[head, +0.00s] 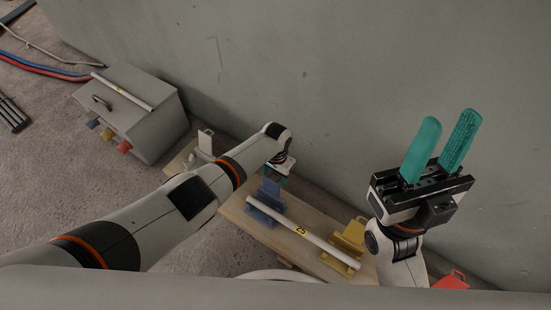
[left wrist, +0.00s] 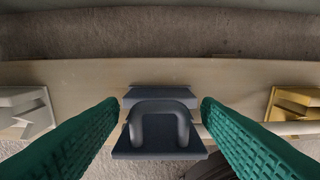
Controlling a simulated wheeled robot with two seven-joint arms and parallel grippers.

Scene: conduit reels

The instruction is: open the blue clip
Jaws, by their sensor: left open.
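The blue clip (head: 265,207) stands on a wooden board, with one end of a white conduit marked 25 (head: 300,231) at it. In the left wrist view the clip (left wrist: 160,150) looks dark blue-grey, with a raised loop handle on top. My left gripper (head: 277,171) is directly over the clip, partly hidden by its own wrist. Its green fingers (left wrist: 160,103) are apart, one on each side of the handle, with visible gaps. I cannot tell whether they reach down to it. My right gripper (head: 440,147) is open and empty, fingers pointing up.
A yellow clip (head: 349,237) holds the conduit's other end on the board (head: 237,216). A pale clip (head: 205,142) stands at the board's far left, and a red piece (head: 451,281) lies at right. A grey box (head: 131,112) is at left. A wall (head: 300,90) rises close behind.

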